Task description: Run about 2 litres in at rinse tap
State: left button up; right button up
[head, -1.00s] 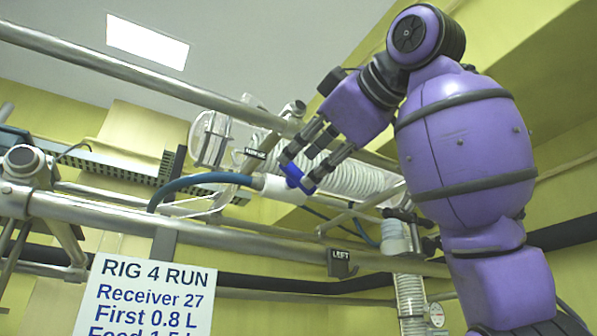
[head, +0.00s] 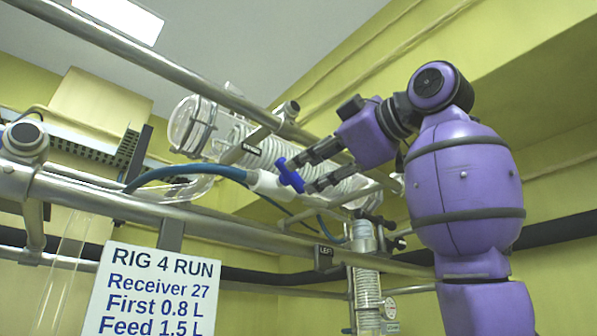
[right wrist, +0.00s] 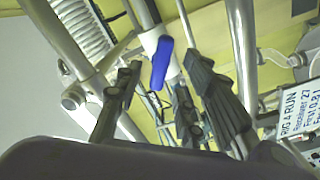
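The tap is a white valve body (head: 268,184) with a blue handle (head: 291,175), on the end of a blue hose (head: 190,171). A small dark tag (head: 252,150) hangs nearby; I cannot read it surely. My right gripper (head: 306,174) is open at the handle, its fingertips apart and just to the right of it. In the right wrist view the blue handle (right wrist: 161,62) shows beyond the gap between the spread fingers (right wrist: 150,85); nothing is gripped. I cannot tell whether a fingertip touches the handle. My left gripper is out of view. No liquid flow is visible.
Metal rails (head: 200,225) cross in front of and above the tap. A glass coil condenser (head: 215,130) lies behind it, and a vertical coiled column (head: 366,290) stands at lower right. A "LEFT" tag (head: 324,257) hangs on the rail. A "RIG 4 RUN" sign (head: 150,290) is at lower left.

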aim_at(296, 174)
jog(key=x, duration=0.4)
jog(key=shift+w+a, duration=0.2)
jog(key=shift+a, duration=0.1)
jog(key=shift+c, duration=0.5)
jog(key=shift+w, duration=0.1)
grip_shut()
